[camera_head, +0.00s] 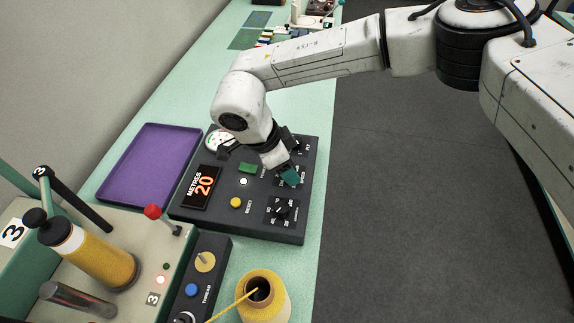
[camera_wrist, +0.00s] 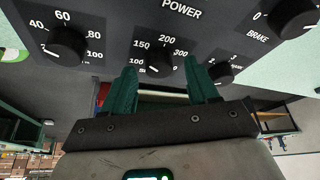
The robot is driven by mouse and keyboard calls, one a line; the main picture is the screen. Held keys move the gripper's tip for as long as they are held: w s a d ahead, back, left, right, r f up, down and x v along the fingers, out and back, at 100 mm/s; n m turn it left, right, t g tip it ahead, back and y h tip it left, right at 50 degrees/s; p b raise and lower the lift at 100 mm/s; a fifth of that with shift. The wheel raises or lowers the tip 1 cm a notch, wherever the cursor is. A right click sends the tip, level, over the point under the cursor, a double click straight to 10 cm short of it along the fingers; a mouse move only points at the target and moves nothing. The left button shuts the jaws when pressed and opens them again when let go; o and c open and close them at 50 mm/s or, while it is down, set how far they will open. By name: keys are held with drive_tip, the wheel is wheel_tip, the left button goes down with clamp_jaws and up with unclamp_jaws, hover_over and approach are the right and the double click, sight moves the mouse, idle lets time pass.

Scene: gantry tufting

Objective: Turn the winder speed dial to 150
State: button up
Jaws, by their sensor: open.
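The winder panel (camera_head: 249,218) is a dark box on the green bench in the head view. In the wrist view, a black dial (camera_wrist: 158,62) with marks including 150, 200 and 300 sits between my fingertips; I take it as the speed dial. Its white pointer line is toward the lower left, but the exact reading is unclear. My gripper (camera_head: 290,177) reaches down over the panel's right side, beside a partly hidden SPEED label. In the wrist view my gripper (camera_wrist: 165,72) is open, its green fingers on either side of the dial. Contact cannot be told.
Other dials are close: one marked 40 to 100 (camera_wrist: 66,46), a small one (camera_wrist: 221,72) and BRAKE (camera_wrist: 291,17). The panel also has a METRES display (camera_head: 201,187) showing 20 and a yellow RESET button (camera_head: 236,202). A purple tray (camera_head: 150,165) and yarn cone (camera_head: 264,297) stand nearby.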

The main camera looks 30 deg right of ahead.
drive_tip(key=b+v, duration=0.1)
drive_tip(key=v, duration=0.9)
